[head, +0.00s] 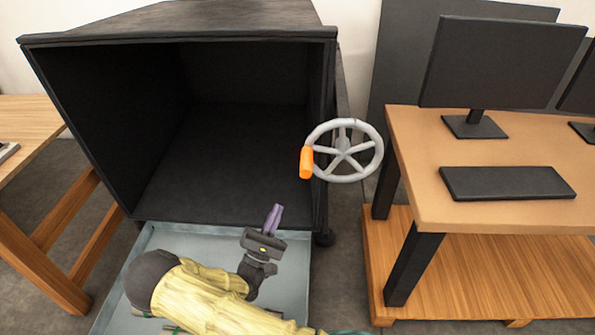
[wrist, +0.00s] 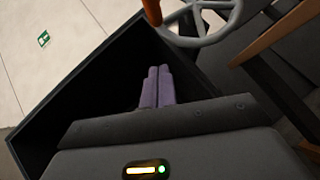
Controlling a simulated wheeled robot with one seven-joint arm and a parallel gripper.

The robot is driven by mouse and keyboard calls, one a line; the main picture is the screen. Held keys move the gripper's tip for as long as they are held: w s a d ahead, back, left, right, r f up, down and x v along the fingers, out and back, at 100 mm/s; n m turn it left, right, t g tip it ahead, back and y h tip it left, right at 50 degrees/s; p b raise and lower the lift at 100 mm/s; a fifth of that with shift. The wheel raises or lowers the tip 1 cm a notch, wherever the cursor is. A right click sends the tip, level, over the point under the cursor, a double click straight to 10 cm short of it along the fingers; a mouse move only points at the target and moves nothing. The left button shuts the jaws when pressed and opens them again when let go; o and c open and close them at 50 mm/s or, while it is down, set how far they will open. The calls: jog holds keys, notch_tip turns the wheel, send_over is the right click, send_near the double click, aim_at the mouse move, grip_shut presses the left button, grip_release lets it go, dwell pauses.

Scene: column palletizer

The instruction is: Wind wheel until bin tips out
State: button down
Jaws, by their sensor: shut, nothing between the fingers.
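A grey spoked wheel (head: 343,151) is mounted at the right side of a large black bin (head: 180,38). An orange handle (head: 306,162) sits on the left part of its rim. The bin's open mouth faces me, and its inside looks empty. My gripper (head: 274,218) is shut and empty, its purple fingers in front of the bin's lower right edge, below and left of the handle and apart from it. In the wrist view the gripper (wrist: 157,86) points toward the bin, with the wheel (wrist: 205,28) and the orange handle (wrist: 152,12) at the top.
A pale grey tray (head: 135,270) lies below the bin's mouth, under my arm. A wooden desk (head: 430,200) with a monitor (head: 500,62) and keyboard (head: 507,183) stands close to the right of the wheel. A wooden table (head: 35,125) stands on the left.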

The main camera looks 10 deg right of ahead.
jog(key=s+r+p+x, duration=0.1)
jog(key=s+p+x, duration=0.1)
jog(key=x, duration=1.1)
jog(key=shift+r, duration=0.35)
jog(key=shift+s+d, duration=0.1)
jog(key=shift+s, duration=0.05)
